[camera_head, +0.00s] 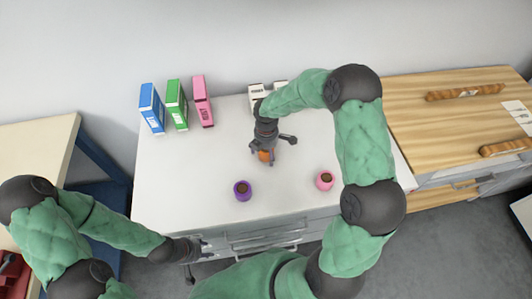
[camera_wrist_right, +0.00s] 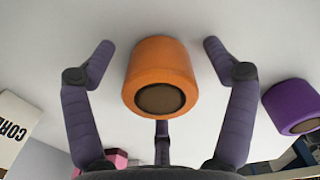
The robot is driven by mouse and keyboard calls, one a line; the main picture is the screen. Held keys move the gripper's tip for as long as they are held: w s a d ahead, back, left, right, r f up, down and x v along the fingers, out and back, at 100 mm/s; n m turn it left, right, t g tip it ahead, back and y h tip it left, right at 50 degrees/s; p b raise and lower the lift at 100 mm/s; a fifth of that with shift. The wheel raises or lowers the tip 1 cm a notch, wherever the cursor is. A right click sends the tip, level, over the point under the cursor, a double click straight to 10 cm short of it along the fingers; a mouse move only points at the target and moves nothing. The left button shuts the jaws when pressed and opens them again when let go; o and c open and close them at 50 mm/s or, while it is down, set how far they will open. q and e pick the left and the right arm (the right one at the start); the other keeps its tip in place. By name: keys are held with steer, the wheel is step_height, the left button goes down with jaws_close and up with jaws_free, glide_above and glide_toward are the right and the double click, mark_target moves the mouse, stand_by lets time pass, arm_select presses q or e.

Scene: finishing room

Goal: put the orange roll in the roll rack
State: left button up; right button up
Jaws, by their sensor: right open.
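The orange roll (camera_head: 264,156) stands on the white worktop, partly hidden by my right gripper (camera_head: 268,143), which is just above it. In the right wrist view the orange roll (camera_wrist_right: 160,70) sits between the spread fingers of my right gripper (camera_wrist_right: 160,60), with gaps on both sides. That gripper is open and holds nothing. My left gripper (camera_head: 198,259) is low at the front edge of the worktop, away from the rolls, with its fingers apart and empty. I cannot make out a roll rack in either view.
A purple roll (camera_head: 243,190) and a pink roll (camera_head: 324,180) stand nearer the front. Blue (camera_head: 152,108), green (camera_head: 177,104) and pink (camera_head: 202,101) boxes stand at the back left. White boxes (camera_head: 256,93) stand behind my right gripper. The worktop's left part is clear.

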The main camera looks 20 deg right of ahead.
steer(key=shift+r, duration=0.1)
steer(key=c, duration=1.4)
steer(key=shift+r, duration=0.45)
step_height(320, 180, up, 2)
steer(key=shift+w+r+p, duration=0.1)
steer(key=shift+p, duration=0.6)
steer(key=s+a+r+p, duration=0.3)
steer(key=s+a+r, duration=0.3)
steer(key=s+r, duration=0.4)
steer(key=s, duration=0.2)
steer(key=shift+s, duration=0.35)
